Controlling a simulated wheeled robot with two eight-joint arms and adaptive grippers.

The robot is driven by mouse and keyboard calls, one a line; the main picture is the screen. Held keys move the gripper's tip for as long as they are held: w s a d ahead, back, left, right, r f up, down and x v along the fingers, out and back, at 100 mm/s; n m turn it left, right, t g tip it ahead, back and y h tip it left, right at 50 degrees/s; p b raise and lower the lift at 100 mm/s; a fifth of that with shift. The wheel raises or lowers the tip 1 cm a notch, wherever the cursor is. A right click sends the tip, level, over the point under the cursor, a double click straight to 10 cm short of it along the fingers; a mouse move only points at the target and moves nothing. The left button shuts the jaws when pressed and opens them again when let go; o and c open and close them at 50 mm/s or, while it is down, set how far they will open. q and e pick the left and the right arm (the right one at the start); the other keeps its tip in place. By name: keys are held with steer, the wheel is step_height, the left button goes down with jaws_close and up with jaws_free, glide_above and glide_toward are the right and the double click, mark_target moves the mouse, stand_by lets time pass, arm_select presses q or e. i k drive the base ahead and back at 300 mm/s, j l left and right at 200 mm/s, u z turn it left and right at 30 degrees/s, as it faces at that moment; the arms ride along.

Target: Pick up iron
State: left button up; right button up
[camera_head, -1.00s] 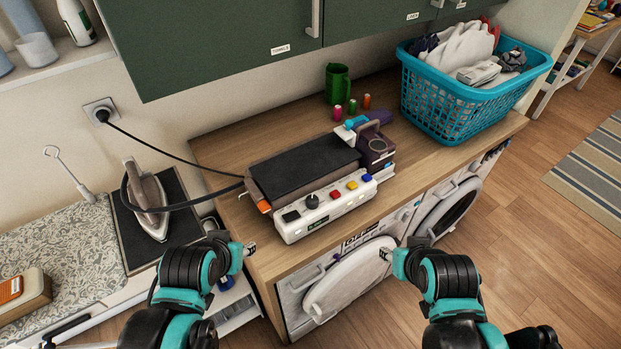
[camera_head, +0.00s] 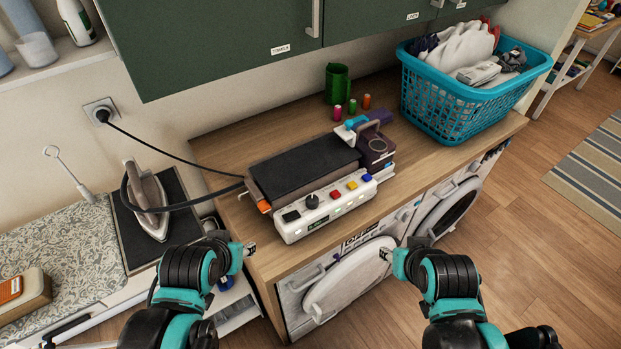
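My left gripper (camera_head: 248,249) is right of the iron and lower in the picture, by the counter's front left corner, apart from the iron. My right gripper (camera_head: 388,254) is in front of the washing machines, far from the iron. Both grippers are small in view and their finger opening is hard to make out. Nothing is seen held in either.
Washing machines (camera_head: 345,285) stand below. A brush-like block (camera_head: 28,296) lies on the patterned board (camera_head: 65,250).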

mark_target(145, 190)
steer(key=u, duration=2.65)
steer(key=z, duration=0.35)
